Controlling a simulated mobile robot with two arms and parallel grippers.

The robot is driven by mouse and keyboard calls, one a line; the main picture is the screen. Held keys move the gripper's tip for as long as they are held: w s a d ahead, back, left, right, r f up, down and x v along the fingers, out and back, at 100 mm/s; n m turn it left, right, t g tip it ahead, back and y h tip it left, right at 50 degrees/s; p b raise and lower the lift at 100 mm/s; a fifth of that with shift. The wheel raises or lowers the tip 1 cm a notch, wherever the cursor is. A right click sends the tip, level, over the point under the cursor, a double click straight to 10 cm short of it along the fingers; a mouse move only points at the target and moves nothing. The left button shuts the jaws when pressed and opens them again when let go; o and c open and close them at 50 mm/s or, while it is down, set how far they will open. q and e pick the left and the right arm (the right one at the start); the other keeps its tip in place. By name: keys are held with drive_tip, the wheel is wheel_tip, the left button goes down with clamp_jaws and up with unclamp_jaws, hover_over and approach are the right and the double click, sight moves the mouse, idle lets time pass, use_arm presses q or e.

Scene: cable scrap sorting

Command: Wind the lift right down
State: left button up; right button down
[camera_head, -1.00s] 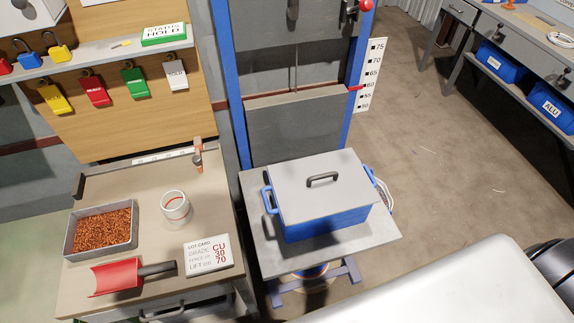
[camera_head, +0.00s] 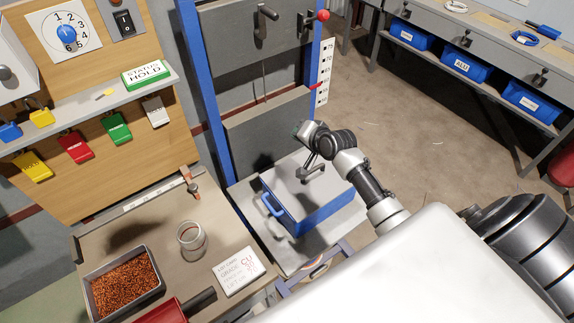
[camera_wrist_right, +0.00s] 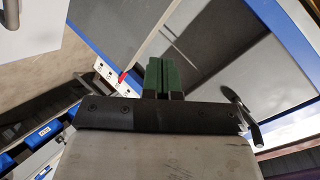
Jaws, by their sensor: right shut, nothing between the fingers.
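The lift is a grey panel between blue posts (camera_head: 204,90), with a dark crank handle (camera_head: 265,20) and a red-knobbed lever (camera_head: 323,15) high on it. A red pointer (camera_head: 316,86) sits beside the white height scale (camera_head: 324,70); its exact reading is too small to tell. The lift's grey platform (camera_head: 335,222) carries a lidded blue bin (camera_head: 312,218). My right gripper (camera_head: 303,130) is above the bin's far edge, in front of the panel, well below the crank. Its green fingers (camera_wrist_right: 165,75) are together and empty in the wrist view. My left gripper is out of view.
A bench (camera_head: 150,225) at left holds a tray of copper granules (camera_head: 122,287), a glass jar (camera_head: 192,238), a lot card (camera_head: 238,270) and a red scoop (camera_head: 165,312). Blue bins (camera_head: 463,62) stand under a table at right. Open floor (camera_head: 430,120) lies between.

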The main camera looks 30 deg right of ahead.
drive_tip(key=w+d+r+m+t, duration=0.2)
drive_tip(key=r, duration=0.7)
drive_tip(key=w+d+r+m+t+p, duration=0.1)
drive_tip(key=w+d+r+m+t, duration=0.15)
drive_tip(key=r, duration=0.55)
drive_tip(key=w+d+r+m+t, duration=0.1)
drive_tip(key=w+d+r+m, duration=0.1)
drive_tip(key=r, duration=0.7)
use_arm(q)
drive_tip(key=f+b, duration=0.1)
drive_tip(key=b, duration=0.1)
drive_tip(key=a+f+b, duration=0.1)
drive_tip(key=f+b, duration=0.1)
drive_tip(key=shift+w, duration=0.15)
use_arm(e)
drive_tip(key=w, duration=0.8)
drive_tip(key=shift+w+a, duration=0.15)
drive_tip(key=shift+w, duration=0.2)
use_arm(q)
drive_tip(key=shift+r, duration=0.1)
use_arm(e)
drive_tip(key=shift+f, duration=0.1)
